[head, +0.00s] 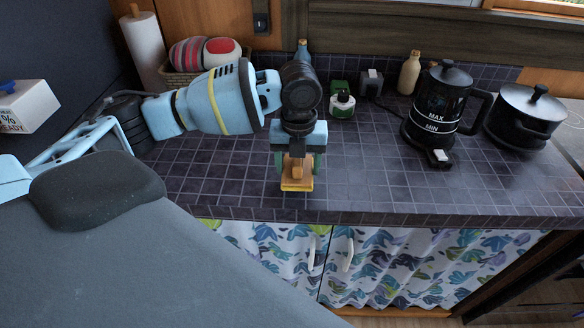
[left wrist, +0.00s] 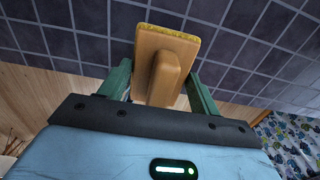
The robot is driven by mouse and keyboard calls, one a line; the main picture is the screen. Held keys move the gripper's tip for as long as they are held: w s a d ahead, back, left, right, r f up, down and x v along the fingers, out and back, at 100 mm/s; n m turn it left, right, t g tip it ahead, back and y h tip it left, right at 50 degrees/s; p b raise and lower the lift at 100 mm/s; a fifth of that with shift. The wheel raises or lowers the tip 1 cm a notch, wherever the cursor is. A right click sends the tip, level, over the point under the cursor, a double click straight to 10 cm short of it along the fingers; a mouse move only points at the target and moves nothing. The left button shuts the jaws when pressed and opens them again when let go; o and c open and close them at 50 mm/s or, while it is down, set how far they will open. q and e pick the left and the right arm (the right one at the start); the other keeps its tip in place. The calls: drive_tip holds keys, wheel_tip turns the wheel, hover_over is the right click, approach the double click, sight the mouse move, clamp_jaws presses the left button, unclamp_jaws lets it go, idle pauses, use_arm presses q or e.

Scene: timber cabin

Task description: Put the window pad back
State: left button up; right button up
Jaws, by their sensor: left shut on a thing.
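The window pad (head: 296,184) is a small wooden block with a raised wooden grip and a yellow layer along its edge. My left gripper (head: 299,164) is shut on it and points down over the front part of the tiled counter (head: 225,185). In the left wrist view the pad (left wrist: 178,44) sits between the green fingers of the left gripper (left wrist: 160,84), its grip facing the palm. I cannot tell whether the pad touches the counter. My right gripper is not in view.
A black kettle (head: 440,102) and a black pot (head: 524,118) stand on the right. A basket (head: 178,83) and paper roll (head: 143,50) are back left. The counter's front middle is clear.

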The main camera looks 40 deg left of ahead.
use_arm(q)
drive_tip(key=shift+w+a, duration=0.3)
drive_tip(key=shift+a, duration=0.4)
drive_tip(key=shift+w+a+f, duration=0.1)
drive_tip(key=shift+w+a, duration=0.1)
drive_tip(key=shift+a, duration=0.3)
wheel_tip(320, 180, down, 3)
drive_tip(key=shift+d+r, duration=0.1)
drive_tip(key=shift+r, duration=0.05)
drive_tip(key=shift+f, duration=0.4)
drive_tip(key=o, duration=0.9)
drive_tip(key=shift+f, duration=0.1)
